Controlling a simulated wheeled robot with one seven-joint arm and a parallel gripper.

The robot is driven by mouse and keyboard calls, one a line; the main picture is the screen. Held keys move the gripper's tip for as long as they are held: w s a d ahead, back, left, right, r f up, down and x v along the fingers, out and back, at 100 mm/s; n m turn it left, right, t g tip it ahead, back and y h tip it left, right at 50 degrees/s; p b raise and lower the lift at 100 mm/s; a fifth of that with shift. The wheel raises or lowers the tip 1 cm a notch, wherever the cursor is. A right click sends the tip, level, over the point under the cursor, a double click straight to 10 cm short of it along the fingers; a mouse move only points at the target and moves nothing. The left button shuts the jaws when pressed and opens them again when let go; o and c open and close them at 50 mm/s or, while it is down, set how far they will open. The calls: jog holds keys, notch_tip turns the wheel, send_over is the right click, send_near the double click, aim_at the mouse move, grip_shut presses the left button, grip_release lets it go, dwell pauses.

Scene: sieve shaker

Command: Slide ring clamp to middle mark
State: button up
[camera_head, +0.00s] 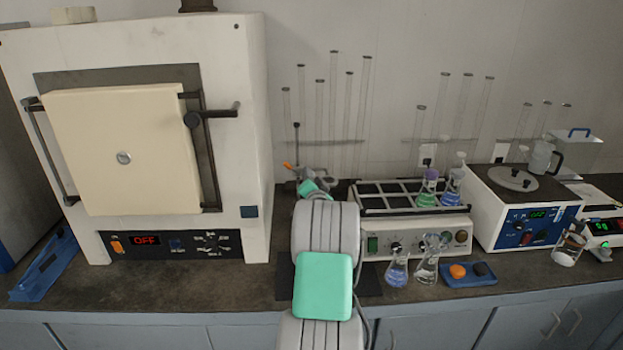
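A thin upright dark rod (297,148) with a black top stands on the bench behind my arm. Grey metal clamp parts (297,173) and a small orange piece (287,166) show low around the rod. I cannot tell for sure which part is the ring clamp, and no middle mark can be made out. My arm reaches toward the rod from the front, and my gripper (311,187) is close to the clamp parts. Its fingers are small and partly hidden by my arm, so whether it touches or holds anything is unclear.
A large furnace (250,130) stands close on the left. Tall glass tubes (334,105) stand behind the rod. A rack with flasks (462,210) over a control box (415,246) is close on the right. Loose flasks (397,272) and a blue tray (468,282) stand near the front edge.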

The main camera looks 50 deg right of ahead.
grip_shut()
dwell(0.6)
jog(key=shift+f, duration=0.1)
dwell(0.5)
